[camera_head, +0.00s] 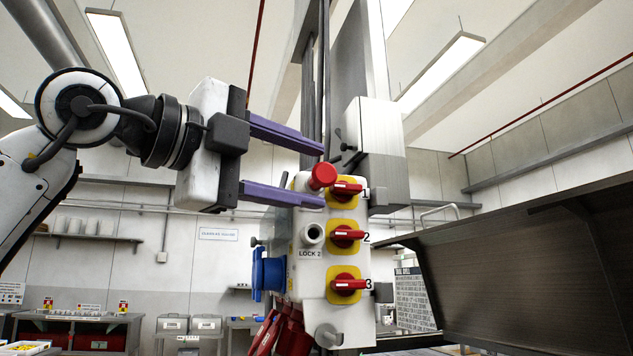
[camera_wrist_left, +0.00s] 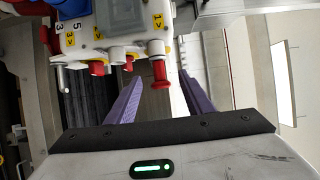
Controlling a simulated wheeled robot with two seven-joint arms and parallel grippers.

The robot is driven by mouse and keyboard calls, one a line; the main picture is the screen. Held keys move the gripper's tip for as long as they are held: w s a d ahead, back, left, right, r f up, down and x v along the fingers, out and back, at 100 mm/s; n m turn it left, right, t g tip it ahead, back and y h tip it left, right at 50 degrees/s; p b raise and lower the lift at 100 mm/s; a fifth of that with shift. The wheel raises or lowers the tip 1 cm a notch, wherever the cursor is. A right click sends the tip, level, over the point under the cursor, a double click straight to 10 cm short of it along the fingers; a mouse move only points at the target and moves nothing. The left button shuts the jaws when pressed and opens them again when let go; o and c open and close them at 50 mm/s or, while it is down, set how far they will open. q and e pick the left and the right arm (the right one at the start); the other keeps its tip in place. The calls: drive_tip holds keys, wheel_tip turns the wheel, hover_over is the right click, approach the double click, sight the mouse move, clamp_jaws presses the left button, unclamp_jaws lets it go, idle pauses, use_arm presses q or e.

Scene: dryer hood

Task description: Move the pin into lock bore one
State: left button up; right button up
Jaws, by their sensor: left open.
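The pin, with a round red head (camera_head: 322,176), sticks out of the top left of the white switch box's front. The lower gripper finger hides the label below it. In the left wrist view the red pin (camera_wrist_left: 160,75) projects from a white collar; how deep it sits I cannot tell. The open bore marked LOCK 2 (camera_head: 312,235) is below it and looks empty. My left gripper (camera_head: 318,174) is open, its purple fingers above and below the pin head, with no clear contact. The wrist view shows the pin between the fingers. My right gripper is not in view.
Red switches on yellow plates, 1 (camera_head: 346,188), 2 (camera_head: 347,236) and 3 (camera_head: 348,285), line the box's right side. A blue socket (camera_head: 268,273) is on its left. A dark metal hood (camera_head: 520,260) fills the right. A grey box (camera_head: 372,150) stands behind, above.

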use_arm(q)
drive_tip(key=b+v, duration=0.1)
drive_tip(key=v, duration=0.6)
drive_tip(key=shift+s+a+b, duration=0.25)
drive_tip(key=shift+b, duration=0.05)
